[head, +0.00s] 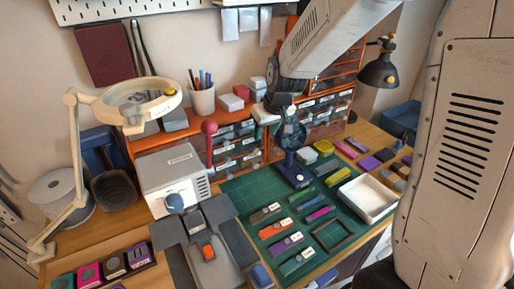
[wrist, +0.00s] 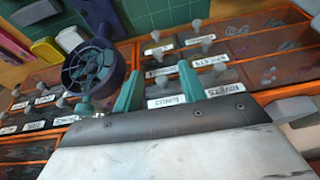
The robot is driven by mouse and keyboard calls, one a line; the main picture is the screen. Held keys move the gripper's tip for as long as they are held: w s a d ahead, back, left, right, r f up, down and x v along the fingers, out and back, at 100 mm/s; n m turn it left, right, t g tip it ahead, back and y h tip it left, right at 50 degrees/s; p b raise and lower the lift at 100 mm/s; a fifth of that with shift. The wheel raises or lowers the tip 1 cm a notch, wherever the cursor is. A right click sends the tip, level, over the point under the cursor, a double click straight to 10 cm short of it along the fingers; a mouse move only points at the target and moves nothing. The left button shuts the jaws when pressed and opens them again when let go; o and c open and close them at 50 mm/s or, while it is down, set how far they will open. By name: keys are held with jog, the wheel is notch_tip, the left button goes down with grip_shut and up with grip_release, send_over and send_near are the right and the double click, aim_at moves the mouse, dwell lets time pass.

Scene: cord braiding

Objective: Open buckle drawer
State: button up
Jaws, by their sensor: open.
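The small-drawer cabinet has an orange frame (wrist: 285,92) and clear-fronted drawers with pale knobs and white labels. One labelled drawer (wrist: 167,102) lies low between my fingers in the wrist view. Its label is too small to read surely, so I cannot tell whether it is the buckle drawer. My gripper (wrist: 160,78) is open, its two teal fingers reaching toward the drawer fronts with nothing between them. I cannot tell whether they touch a knob. In the head view my gripper (head: 268,112) is in front of the cabinet, partly hidden behind a small fan. The drawers I see look shut.
The dark blue fan (head: 291,135) stands close by my gripper and also shows left of the fingers in the wrist view (wrist: 92,68). A red-knobbed post (head: 209,128) stands left.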

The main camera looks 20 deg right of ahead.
send_near(256, 149)
jog(key=f, duration=0.1)
jog(key=shift+t, duration=0.3)
jog(key=x, duration=0.7)
jog(key=shift+w+a+f, duration=0.1)
jog(key=shift+f, duration=0.25)
